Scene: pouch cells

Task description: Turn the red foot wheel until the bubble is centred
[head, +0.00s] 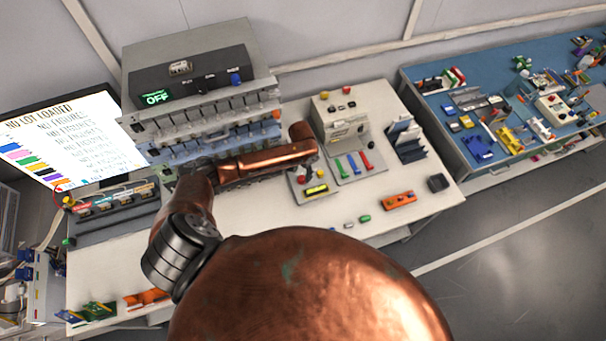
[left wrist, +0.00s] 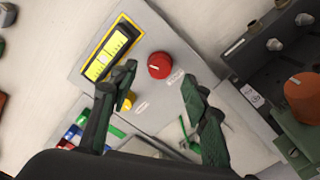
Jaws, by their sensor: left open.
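In the left wrist view the red foot wheel (left wrist: 160,65), a round knob with a white mark, stands on a grey plate (left wrist: 152,22). Beside it on the plate is a yellow-framed level vial (left wrist: 100,65); I cannot make out the bubble's exact place. A yellow knob (left wrist: 128,101) sits partly behind a finger. My left gripper (left wrist: 155,85) is open and empty, its dark green fingers spread either side of the red wheel's line, apart from it. In the head view the level (head: 316,189) shows just below my copper wrist, which hides part of the plate. My right gripper is out of view.
In the head view, blue, green and red bars (head: 353,163) lie on a plate right of the level. A machine (head: 342,120) stands behind, a rack of cells (head: 215,125) at left. An orange block (head: 398,200) lies to the right. The white table's front right is mostly clear.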

